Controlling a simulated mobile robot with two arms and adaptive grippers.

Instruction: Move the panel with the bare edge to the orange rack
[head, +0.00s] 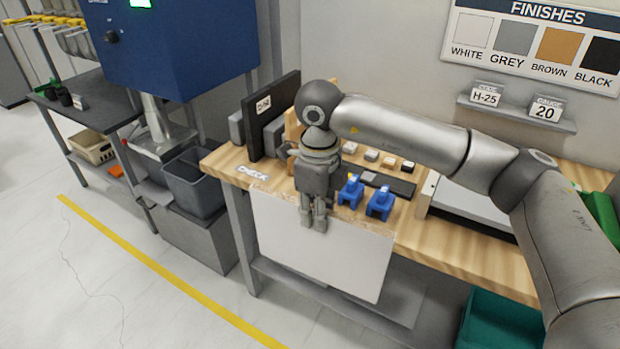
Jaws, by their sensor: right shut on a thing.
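A white panel (318,250) hangs upright in front of the wooden workbench (455,252). My right gripper (313,222) is shut on its top edge, a little left of the middle. A thin brownish strip shows along the panel's top edge; its other edges are too small to judge. My left gripper is not in view. No orange rack is in view.
Blue fixtures (379,203) stand on the bench just right of the gripper. A dark upright stand (273,115) is behind it to the left. A grey bin (196,182) and a blue machine (180,45) are at left. The floor in front is clear, with a yellow line (165,272).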

